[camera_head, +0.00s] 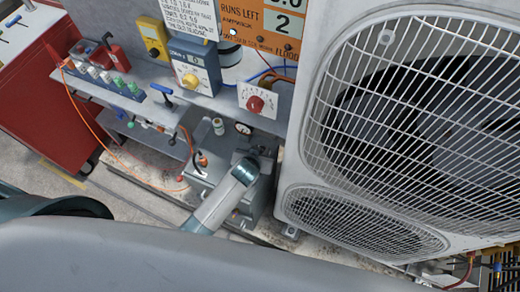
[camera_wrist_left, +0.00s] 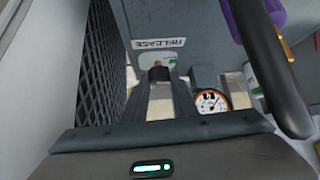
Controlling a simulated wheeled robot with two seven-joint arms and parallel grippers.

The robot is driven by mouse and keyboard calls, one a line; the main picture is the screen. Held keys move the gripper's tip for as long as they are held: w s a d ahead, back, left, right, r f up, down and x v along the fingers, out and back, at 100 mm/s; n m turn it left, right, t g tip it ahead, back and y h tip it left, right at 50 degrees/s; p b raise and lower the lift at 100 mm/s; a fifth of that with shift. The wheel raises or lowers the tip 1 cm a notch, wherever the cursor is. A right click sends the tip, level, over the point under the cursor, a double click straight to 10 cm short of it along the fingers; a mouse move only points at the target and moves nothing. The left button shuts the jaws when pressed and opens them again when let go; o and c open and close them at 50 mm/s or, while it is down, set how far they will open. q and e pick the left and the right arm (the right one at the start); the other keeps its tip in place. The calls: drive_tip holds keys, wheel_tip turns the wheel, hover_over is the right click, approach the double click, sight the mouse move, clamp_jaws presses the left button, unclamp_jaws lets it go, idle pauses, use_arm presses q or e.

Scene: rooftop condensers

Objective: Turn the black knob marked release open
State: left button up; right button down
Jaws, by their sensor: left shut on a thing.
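A white label reading RELEASE (camera_wrist_left: 158,43) shows upside down on a grey panel in the left wrist view. Just below it a small dark knob (camera_wrist_left: 158,71) with a brownish part sits between my fingertips. My left gripper (camera_wrist_left: 159,84) is shut on this knob. In the head view my left arm reaches up from the bottom, and the left gripper (camera_head: 257,159) is at the grey unit beside the big condenser. The knob is hidden there by the gripper, and its turn angle cannot be told. My right gripper is in neither view.
A round gauge (camera_wrist_left: 210,101) and a thick black curved handle (camera_wrist_left: 268,65) are close to the right of my fingers. A dark mesh grille (camera_wrist_left: 102,60) is close on the left. The large condenser (camera_head: 300,150) stands right of my arm; a shelf (camera_head: 185,92) with instruments is behind.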

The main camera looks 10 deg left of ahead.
use_arm(q)
drive_tip(key=shift+r+n, duration=0.1)
drive_tip(key=shift+n, duration=0.2)
drive_tip(key=o, duration=1)
drive_tip(key=shift+o, duration=0.2)
drive_tip(key=shift+s, duration=0.1)
drive_tip(key=b+v, duration=0.2)
drive_tip(key=v, duration=1.5)
drive_tip(key=shift+d, duration=0.3)
drive_tip(key=shift+r, duration=0.1)
